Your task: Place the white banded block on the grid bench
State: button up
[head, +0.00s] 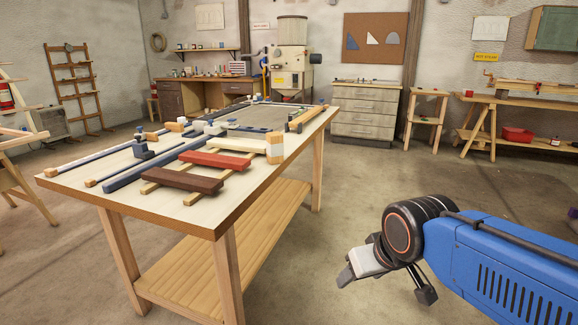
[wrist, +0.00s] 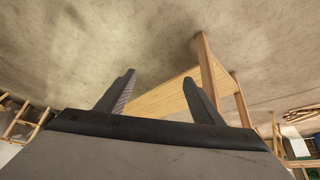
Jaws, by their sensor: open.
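A small upright block (head: 275,147), pale wood with a whitish band, stands at the right edge of the near workbench (head: 75,177). It is the only banded block I can make out. I cannot tell which surface is the grid bench; no grid marking shows clearly. My gripper (head: 386,284) hangs over the floor to the right of the workbench, well apart from it and from the block. In the wrist view my gripper (wrist: 160,90) has its two dark fingers spread with nothing between them. The workbench's lower shelf (wrist: 165,98) shows beyond them; the block does not show there.
Dark red (head: 180,178), orange-red and cream laths, blue bars and clamps crowd the workbench top. A drawer cabinet (head: 368,115), a small stool (head: 426,108) and a wooden side bench (head: 530,101) stand behind. The floor between is clear.

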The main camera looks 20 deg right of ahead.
jog(key=w+r+t, duration=0.3)
jog(key=w, duration=0.7)
jog(key=w+r+t, duration=0.2)
jog(key=w+r, duration=0.1)
jog(key=w, duration=0.7)
jog(key=n+t+y, duration=0.2)
jog(key=t+y, duration=0.1)
jog(key=t, duration=0.4)
send_near(277, 147)
jog(key=w, duration=0.4)
jog(key=w+a, duration=0.1)
jog(key=w, duration=0.7)
jog(key=shift+w+a, duration=0.2)
jog(key=shift+a, duration=0.2)
jog(key=shift+c, duration=0.6)
